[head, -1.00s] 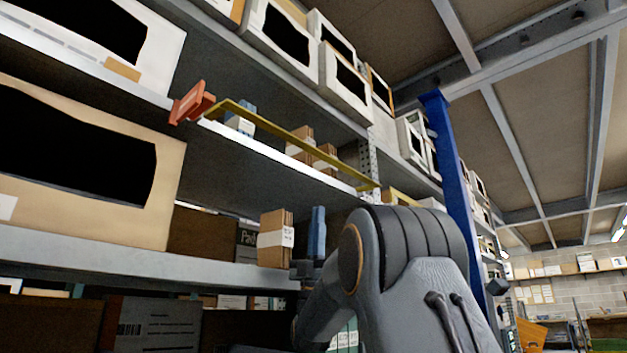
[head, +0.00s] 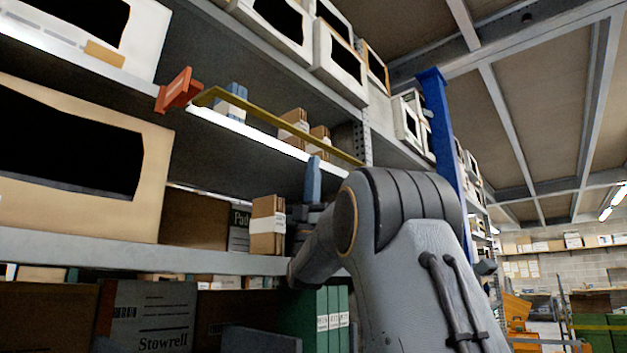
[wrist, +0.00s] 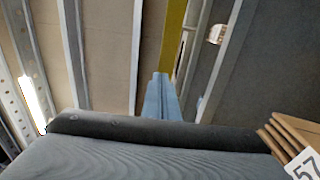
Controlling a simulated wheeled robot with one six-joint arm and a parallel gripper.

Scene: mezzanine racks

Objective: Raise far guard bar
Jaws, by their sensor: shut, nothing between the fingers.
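A yellow guard bar (head: 270,118) runs along the front of the upper shelf, from an orange-red bracket (head: 178,90) at its left to a perforated grey post at its right. It lies lowered, nearly along the shelf edge. My gripper (head: 313,180) has slim blue fingers pointing up, shut and empty, just below the bar's right part and apart from it in the head view. In the wrist view the blue fingers (wrist: 160,98) point up towards the yellow bar (wrist: 173,40); whether they touch it I cannot tell. My arm hides what lies behind it.
Brown cartons (head: 293,123) and a blue item (head: 235,92) stand on the upper shelf behind the bar. A carton (head: 267,225) stands on the shelf below, left of my gripper. A blue upright (head: 440,120) rises at the right. The aisle beyond looks open.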

